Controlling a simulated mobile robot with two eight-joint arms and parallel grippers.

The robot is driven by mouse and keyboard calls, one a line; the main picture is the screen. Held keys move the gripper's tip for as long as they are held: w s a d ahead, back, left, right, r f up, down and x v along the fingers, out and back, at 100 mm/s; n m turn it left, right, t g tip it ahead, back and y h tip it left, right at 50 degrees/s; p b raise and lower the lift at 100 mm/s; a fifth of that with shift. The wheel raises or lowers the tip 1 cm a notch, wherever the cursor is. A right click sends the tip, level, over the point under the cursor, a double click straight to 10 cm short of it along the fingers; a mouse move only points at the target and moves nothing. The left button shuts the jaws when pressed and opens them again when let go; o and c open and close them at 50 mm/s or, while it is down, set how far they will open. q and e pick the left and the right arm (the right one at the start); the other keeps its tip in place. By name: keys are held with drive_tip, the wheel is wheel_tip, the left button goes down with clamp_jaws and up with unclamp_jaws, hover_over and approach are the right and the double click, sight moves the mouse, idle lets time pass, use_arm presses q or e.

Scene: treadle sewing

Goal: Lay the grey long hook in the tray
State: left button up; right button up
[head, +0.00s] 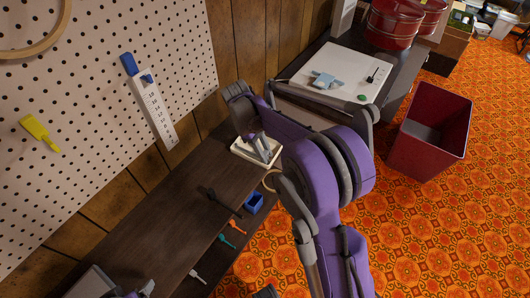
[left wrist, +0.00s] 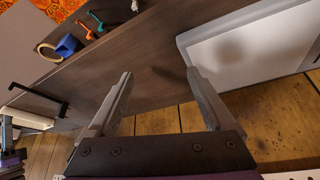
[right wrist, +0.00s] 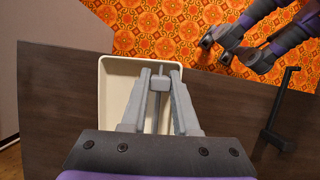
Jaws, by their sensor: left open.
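The cream tray (head: 238,152) stands on the far end of the dark bench; it fills the middle of the right wrist view (right wrist: 108,95). My right gripper (right wrist: 161,74) is over the tray, with its fingers closed on the block-like end of the grey long hook (right wrist: 160,84). The hook's thin shaft runs between the fingers. Whether the hook touches the tray floor is hard to tell. My left gripper (left wrist: 160,76) is open and empty over the bench, away from the tray. The tray's edge also shows in the left wrist view (left wrist: 28,118).
A black hook (right wrist: 279,135) lies on the bench near the tray. A blue bin (head: 254,203), an orange hook (head: 237,226), a teal hook (head: 227,242) and a pale hook (head: 196,275) lie along the bench's right side. The pegboard (head: 90,100) rises behind. A maroon bin (head: 415,150) stands on the floor.

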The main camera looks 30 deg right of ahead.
drive_tip(key=o, duration=0.5)
drive_tip(key=shift+c, duration=0.2)
use_arm(q)
drive_tip(key=shift+r+p, duration=0.35)
drive_tip(key=shift+r, duration=0.05)
use_arm(e)
drive_tip(key=v, duration=1)
drive_tip(key=shift+w+r, duration=0.15)
drive_tip(key=shift+r, duration=0.25)
use_arm(q)
drive_tip(key=r+p, duration=0.2)
drive_tip(key=w+r+p, duration=0.1)
drive_tip(key=r, duration=0.1)
drive_tip(key=shift+w+r+p, duration=0.1)
drive_tip(key=shift+r+p, duration=0.15)
drive_tip(key=shift+p, duration=0.1)
use_arm(e)
drive_tip(key=s+a+f+m+t+y, duration=0.1)
drive_tip(key=s+a+t, duration=0.3)
drive_tip(key=s, duration=0.6)
drive_tip(key=s+a+m+t+y, duration=0.1)
drive_tip(key=s+a+m+t, duration=0.3)
drive_tip(key=s, duration=0.7)
drive_tip(key=a+t, duration=0.1)
drive_tip(key=a, duration=0.1)
drive_tip(key=shift+a+f+m, duration=0.3)
drive_tip(key=shift+f, duration=0.05)
